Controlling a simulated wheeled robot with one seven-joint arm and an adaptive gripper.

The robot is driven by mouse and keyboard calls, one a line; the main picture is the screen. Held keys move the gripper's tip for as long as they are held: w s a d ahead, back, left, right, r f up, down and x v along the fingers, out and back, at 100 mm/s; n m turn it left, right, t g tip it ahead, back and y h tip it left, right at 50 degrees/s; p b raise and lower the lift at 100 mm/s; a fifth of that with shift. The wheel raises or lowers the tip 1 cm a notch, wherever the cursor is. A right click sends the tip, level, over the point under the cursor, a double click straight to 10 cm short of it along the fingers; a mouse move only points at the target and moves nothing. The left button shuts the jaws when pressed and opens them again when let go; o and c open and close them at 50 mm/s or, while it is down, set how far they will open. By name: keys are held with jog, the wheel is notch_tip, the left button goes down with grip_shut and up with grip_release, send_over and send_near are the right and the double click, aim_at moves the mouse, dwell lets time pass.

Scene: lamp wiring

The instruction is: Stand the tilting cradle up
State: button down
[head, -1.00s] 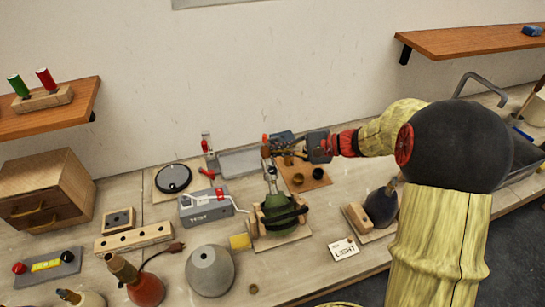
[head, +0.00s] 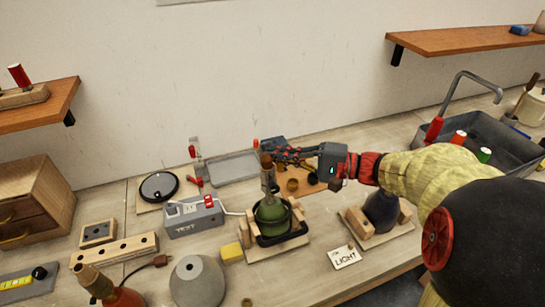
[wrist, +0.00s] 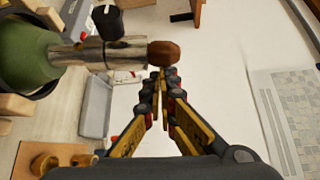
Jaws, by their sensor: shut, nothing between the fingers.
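The cradle (head: 291,238) is a pale wooden base with a dark ring around a green lamp body (head: 270,213), in the middle of the bench in the head view. The lamp's metal neck points up and looks close to upright, topped by a brown knob (head: 266,160). In the wrist view the green body (wrist: 25,55) lies across the upper left, with the brown knob (wrist: 163,53) just beyond my fingertips. My gripper (wrist: 162,76) is shut and empty. In the head view my gripper (head: 275,150) is beside the knob; I cannot tell whether they touch.
A second wooden holder (head: 353,228) with a dark lamp body is to the right. A LIGHT card (head: 344,257) lies between them. A grey tray (head: 232,168) is behind.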

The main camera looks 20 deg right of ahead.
jog(key=shift+s+r, duration=0.25)
jog(key=shift+s, duration=0.75)
jog(key=shift+s+r, duration=0.2)
jog(key=shift+s, duration=0.8)
jog(key=shift+w, duration=0.1)
jog(key=s+d+p, duration=0.2)
jog(key=d, duration=0.6)
jog(key=shift+s+f, duration=0.15)
jog(key=shift+s, duration=0.05)
